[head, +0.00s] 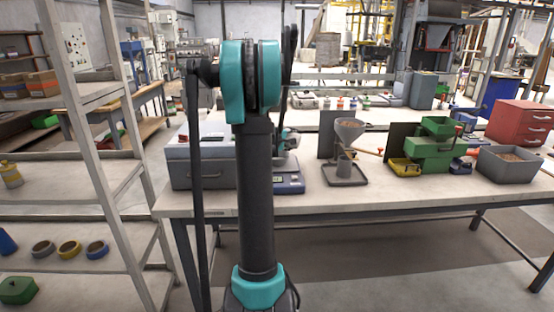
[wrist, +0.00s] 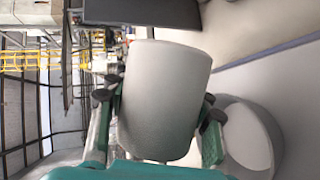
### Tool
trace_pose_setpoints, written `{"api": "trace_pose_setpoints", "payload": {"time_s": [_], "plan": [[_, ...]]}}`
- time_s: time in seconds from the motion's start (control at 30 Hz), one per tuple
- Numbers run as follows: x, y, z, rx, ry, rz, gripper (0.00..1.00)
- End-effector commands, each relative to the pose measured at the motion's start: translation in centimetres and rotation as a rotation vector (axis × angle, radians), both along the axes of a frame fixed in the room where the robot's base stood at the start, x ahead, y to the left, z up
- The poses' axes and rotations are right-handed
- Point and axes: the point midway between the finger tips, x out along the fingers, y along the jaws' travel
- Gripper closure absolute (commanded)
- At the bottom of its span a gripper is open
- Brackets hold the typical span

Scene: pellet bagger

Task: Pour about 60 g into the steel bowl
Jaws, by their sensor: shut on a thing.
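My gripper (wrist: 158,108) is shut on a plain grey cup (wrist: 165,95), with one finger on each side of it in the wrist view. The cup's mouth and contents cannot be seen. A pale round bowl (wrist: 268,125), likely the steel bowl, is partly visible beside and behind the right finger, apart from the cup. The part of its inside that shows looks empty. In the head view my arm hides most of this area. A blue-grey scale (head: 289,184) with a small display shows just right of my arm. My gripper (head: 289,140) is partly visible above it.
A grey machine box (head: 190,170) stands left of my arm on the bench. A funnel on a stand (head: 348,135), green bins (head: 430,155), a yellow tray (head: 403,166) and a grey bin of pellets (head: 508,168) stand to the right. The bench front between funnel and pellet bin is clear.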

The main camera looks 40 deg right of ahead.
Motion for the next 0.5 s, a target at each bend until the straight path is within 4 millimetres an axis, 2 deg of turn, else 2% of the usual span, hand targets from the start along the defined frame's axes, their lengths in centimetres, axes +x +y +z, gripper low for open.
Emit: {"api": "trace_pose_setpoints", "payload": {"time_s": [0.5], "plan": [[0.29, 0.26, 0.25, -0.037, 0.045, 0.0, 0.88]]}}
